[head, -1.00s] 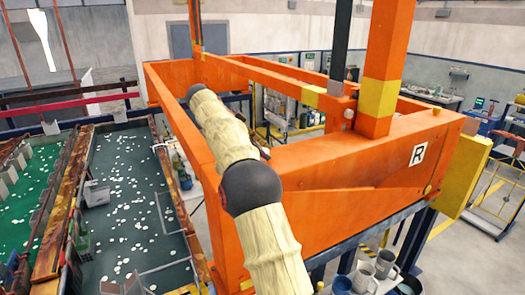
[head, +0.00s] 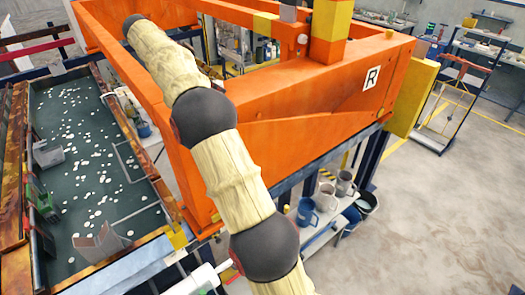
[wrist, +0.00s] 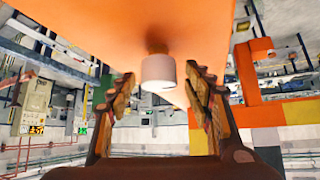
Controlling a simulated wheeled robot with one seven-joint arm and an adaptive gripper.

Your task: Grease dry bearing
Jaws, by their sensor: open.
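In the wrist view, my gripper (wrist: 160,76) is open, with one finger on each side of a small white cylinder (wrist: 158,73). The cylinder joins a brass-coloured fitting (wrist: 157,47) on a broad orange surface (wrist: 205,30). Gaps show between the cylinder and both fingers, so they look apart. I cannot tell whether this is the dry bearing's grease point. In the head view, my sleeved arm reaches over the orange frame (head: 310,130), marked R, and my gripper is not visible there. No bearing can be made out in the head view.
Several mugs (head: 306,212) stand on a shelf under the frame's right side. A dark green bed (head: 75,190) strewn with white pieces lies left. A white cylindrical object with red (head: 203,279) shows at the bottom. Open floor (head: 440,220) lies right, beside a wire stand (head: 446,117).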

